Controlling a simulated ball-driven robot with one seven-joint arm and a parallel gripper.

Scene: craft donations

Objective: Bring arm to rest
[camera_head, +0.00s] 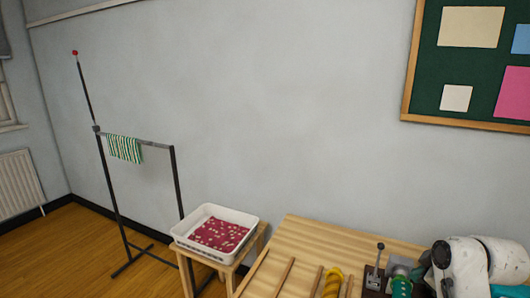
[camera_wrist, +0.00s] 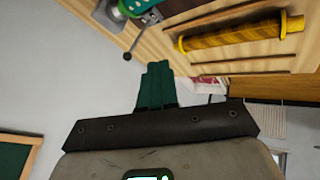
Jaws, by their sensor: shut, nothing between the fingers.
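My gripper (camera_wrist: 157,72) shows in the wrist view as dark green fingers pressed together, with nothing between them. It points out past the edge of the wooden table. Part of my white arm (camera_head: 480,262) shows at the lower right of the head view, over the table's right side. The gripper's fingers cannot be made out in the head view.
The wooden table (camera_head: 330,237) holds dowels, a yellow ribbed roll (camera_head: 332,284) and a lever device (camera_head: 375,273) close to my arm. Left of it, a white tray (camera_head: 188,243) with red patterned cloth sits on a small stand. A black rack (camera_head: 112,195) holds a striped cloth (camera_head: 125,149).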

